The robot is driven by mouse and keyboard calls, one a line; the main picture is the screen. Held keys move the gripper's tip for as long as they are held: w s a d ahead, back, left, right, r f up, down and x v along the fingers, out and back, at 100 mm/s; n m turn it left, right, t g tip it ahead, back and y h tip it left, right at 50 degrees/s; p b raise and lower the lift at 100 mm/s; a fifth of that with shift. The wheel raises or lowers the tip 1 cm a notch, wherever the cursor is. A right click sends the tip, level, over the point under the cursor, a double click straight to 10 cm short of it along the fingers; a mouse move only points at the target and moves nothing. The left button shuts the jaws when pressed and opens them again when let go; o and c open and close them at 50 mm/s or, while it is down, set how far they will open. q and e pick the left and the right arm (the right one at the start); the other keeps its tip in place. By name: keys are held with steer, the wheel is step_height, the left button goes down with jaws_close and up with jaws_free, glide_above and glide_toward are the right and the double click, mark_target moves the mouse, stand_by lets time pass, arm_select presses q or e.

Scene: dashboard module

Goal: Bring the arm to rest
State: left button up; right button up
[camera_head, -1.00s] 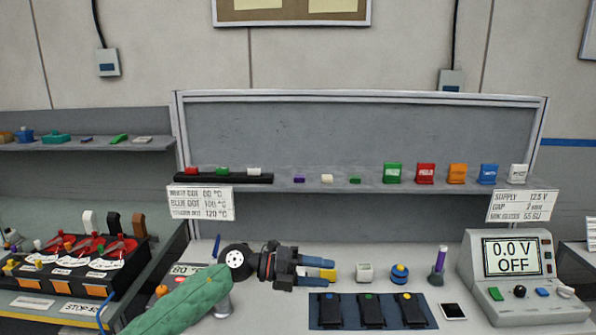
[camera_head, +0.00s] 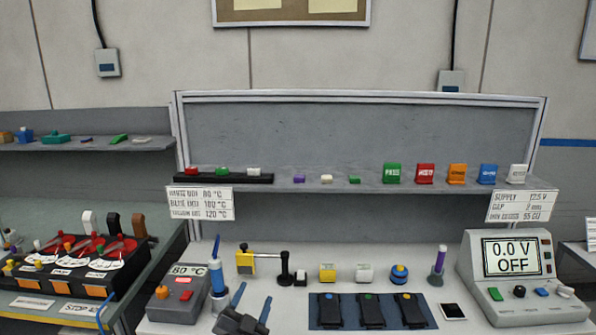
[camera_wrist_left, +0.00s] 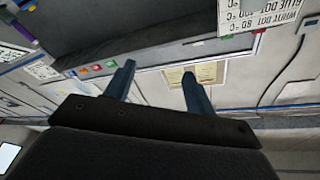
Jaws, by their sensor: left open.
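My left gripper (camera_head: 250,308) is at the bottom of the head view, in front of the bench's near edge area, with its two blue-grey fingers spread and pointing up. Nothing is between them. In the left wrist view the fingers (camera_wrist_left: 158,85) also stand apart and empty, with the wall and shelf behind them, seen upside down. The rest of my left arm is out of the head view. My right gripper does not show in either view.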

arm_select(q)
steer(key=s+a+f+n+g+y, duration=0.4)
steer(key=s+a+f, duration=0.2)
steer(key=f, duration=0.4)
steer(key=s+a+f+n+g, duration=0.2)
steer(key=s+f+g, duration=0.5)
steer(key=s, duration=0.6)
steer(key=s+a+f+n+g, duration=0.1)
steer(key=s+a+f+g, duration=0.3)
steer(key=s+f, duration=0.75)
steer(key=d+f+g, duration=0.2)
steer(key=d+f, duration=0.1)
steer(key=f, duration=2)
steer(key=s+f, duration=0.4)
steer(key=f, duration=0.5)
steer(key=s+f+g, duration=0.1)
steer(key=s+f, duration=0.2)
steer(key=f, duration=0.7)
steer(key=shift+s+d+f, duration=0.2)
steer(key=shift+s+d, duration=0.15)
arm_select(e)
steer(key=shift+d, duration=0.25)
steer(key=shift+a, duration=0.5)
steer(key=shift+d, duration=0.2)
